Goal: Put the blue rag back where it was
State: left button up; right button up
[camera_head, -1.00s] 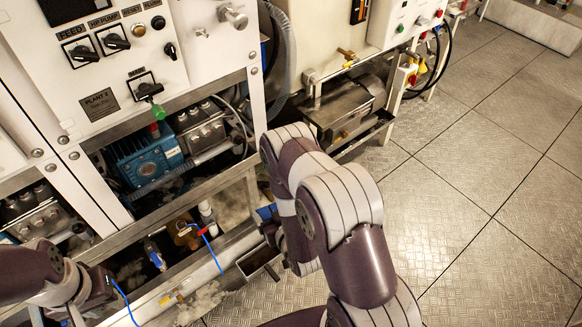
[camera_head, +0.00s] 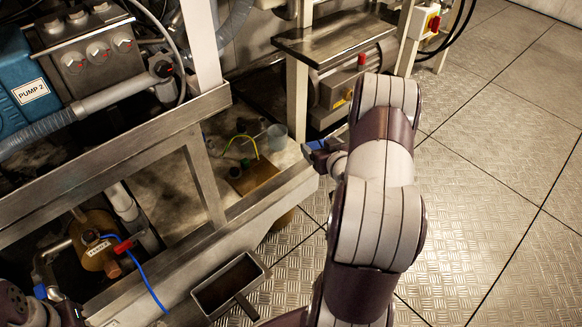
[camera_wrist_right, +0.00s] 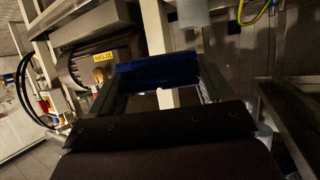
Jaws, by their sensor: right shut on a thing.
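The blue rag (camera_head: 318,144) shows as a small blue patch at the tip of my right gripper (camera_head: 322,157), just off the far right corner of the metal skid frame. In the right wrist view the rag (camera_wrist_right: 157,72) is a dark blue band across the jaws of my right gripper (camera_wrist_right: 150,88). That gripper is shut on it. My right forearm hides part of the gripper in the head view. My left gripper (camera_head: 45,308) is at the lower left edge, mostly cut off, and its jaws cannot be made out.
A beam of the skid frame (camera_head: 240,215) runs beside my right gripper. A grey cup (camera_head: 277,137) and small items stand on the base plate behind it. An open metal box (camera_head: 228,287) is at lower centre. A steel shelf (camera_head: 335,38) stands beyond. The floor right is clear.

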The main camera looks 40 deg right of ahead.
jog(key=b, duration=0.5)
send_over(293, 162)
notch_tip(293, 162, down, 6)
jog(key=shift+f, duration=0.1)
notch_tip(293, 162, down, 4)
jog(key=b, duration=0.3)
jog(key=shift+b, duration=0.3)
jog(key=shift+r, duration=0.2)
jog(key=shift+f, duration=0.2)
jog(key=o, duration=1)
jog(key=shift+o, duration=0.2)
jog(key=shift+r, duration=0.15)
